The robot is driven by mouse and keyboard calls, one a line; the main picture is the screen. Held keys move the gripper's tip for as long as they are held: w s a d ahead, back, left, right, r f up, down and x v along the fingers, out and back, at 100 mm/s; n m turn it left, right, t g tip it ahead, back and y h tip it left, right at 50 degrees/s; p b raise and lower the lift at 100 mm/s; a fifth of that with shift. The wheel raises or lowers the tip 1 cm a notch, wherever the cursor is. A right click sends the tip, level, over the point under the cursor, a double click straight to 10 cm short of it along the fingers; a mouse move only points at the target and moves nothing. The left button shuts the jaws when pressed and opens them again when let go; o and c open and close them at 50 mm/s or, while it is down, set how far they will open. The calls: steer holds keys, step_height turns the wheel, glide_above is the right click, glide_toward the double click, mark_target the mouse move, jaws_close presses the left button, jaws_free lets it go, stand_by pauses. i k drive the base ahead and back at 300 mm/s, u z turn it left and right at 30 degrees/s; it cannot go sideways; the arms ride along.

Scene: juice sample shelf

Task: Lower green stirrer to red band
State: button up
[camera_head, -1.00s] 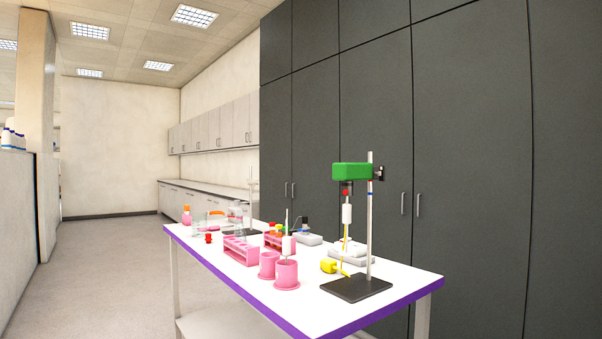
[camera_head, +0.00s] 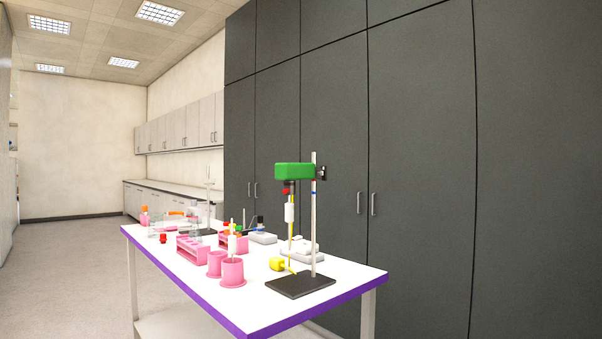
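The green stirrer (camera_head: 293,171) is clamped high on a thin upright metal rod (camera_head: 314,220) that rises from a black base plate (camera_head: 300,285). Below its head hang a dark chuck, a white cylinder (camera_head: 290,213) and a thin yellowish shaft reaching down toward the base. A small red part (camera_head: 286,191) shows just under the green head; I cannot tell whether it is the red band. My gripper is not in view.
The white table (camera_head: 205,297) has a purple edge. Pink cups (camera_head: 232,272), a pink rack (camera_head: 193,249), a yellow item (camera_head: 277,264) and grey devices (camera_head: 302,250) stand around the stand. Dark cabinets (camera_head: 420,180) rise behind. Floor at left (camera_head: 60,280) is clear.

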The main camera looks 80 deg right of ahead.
mark_target(285, 171)
steer(key=z, duration=0.1)
steer(key=k, duration=0.65)
steer(key=z, duration=0.8)
